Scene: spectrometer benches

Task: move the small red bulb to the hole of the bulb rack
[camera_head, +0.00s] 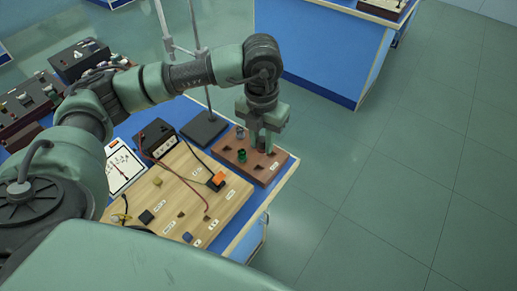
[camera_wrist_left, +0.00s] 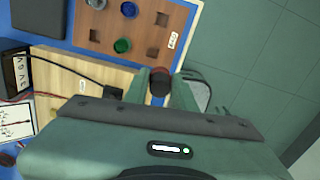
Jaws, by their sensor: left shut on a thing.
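My left gripper (camera_head: 262,141) is over the brown bulb rack (camera_head: 258,173) at the bench's right end. In the left wrist view its fingers (camera_wrist_left: 160,86) are shut around the small red bulb (camera_wrist_left: 159,77), which shows a red top and a dark body. In the head view the fingers mostly hide the bulb. The rack (camera_wrist_left: 142,32) shows several square dark holes in the wrist view, some empty. A green bulb (camera_wrist_left: 122,46) and a blue bulb (camera_wrist_left: 129,10) sit in it. I cannot tell whether the red bulb touches the rack. My right gripper is not in view.
A wooden circuit board (camera_head: 170,200) with wires and an orange part (camera_head: 217,180) lies left of the rack. A black box (camera_head: 157,138), a white meter (camera_head: 123,170) and a stand base (camera_head: 204,128) are nearby. Open floor lies right of the bench.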

